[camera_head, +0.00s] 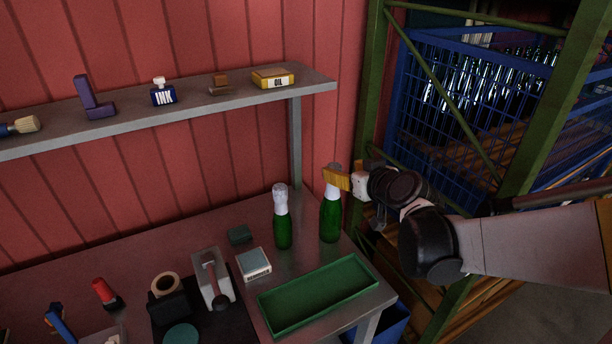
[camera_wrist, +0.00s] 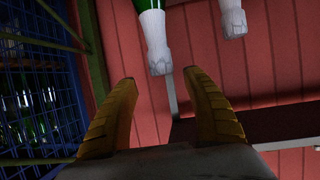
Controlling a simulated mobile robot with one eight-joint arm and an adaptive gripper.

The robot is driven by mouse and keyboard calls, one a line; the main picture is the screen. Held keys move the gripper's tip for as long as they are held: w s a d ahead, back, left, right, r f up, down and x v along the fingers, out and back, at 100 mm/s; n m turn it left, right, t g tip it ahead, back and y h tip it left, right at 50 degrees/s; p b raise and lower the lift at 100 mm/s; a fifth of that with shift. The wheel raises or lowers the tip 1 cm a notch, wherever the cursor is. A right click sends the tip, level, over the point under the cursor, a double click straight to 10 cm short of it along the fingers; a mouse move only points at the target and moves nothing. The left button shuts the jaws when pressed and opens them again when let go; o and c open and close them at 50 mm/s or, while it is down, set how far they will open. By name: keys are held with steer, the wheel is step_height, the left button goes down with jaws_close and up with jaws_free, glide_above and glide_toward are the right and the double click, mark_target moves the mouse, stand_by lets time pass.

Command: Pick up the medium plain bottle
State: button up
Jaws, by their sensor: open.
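Two green bottles with pale foil-like tops stand upright on the bench. The left bottle (camera_head: 283,232) is clear of my gripper; the right bottle (camera_head: 330,222) is beside the bench's right end. Which one is the medium plain bottle I cannot tell. My gripper (camera_head: 328,178) is at the right bottle's neck, and its yellow finger hides part of that neck. In the wrist view my gripper (camera_wrist: 160,80) is open, with one bottle's pale top (camera_wrist: 157,50) just beyond and between the fingertips. The other pale top (camera_wrist: 233,20) is off to the right.
A green tray (camera_head: 310,320) lies in front of the bottles. A grey shelf (camera_head: 190,107) runs above at the left. A green rack post (camera_head: 365,90) and blue cage (camera_head: 440,120) stand at the right.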

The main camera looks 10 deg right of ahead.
mark_target(336, 168)
steer(key=b+x, duration=0.2)
steer(key=x, duration=0.3)
steer(key=shift+a+f, duration=0.15)
jaws_close()
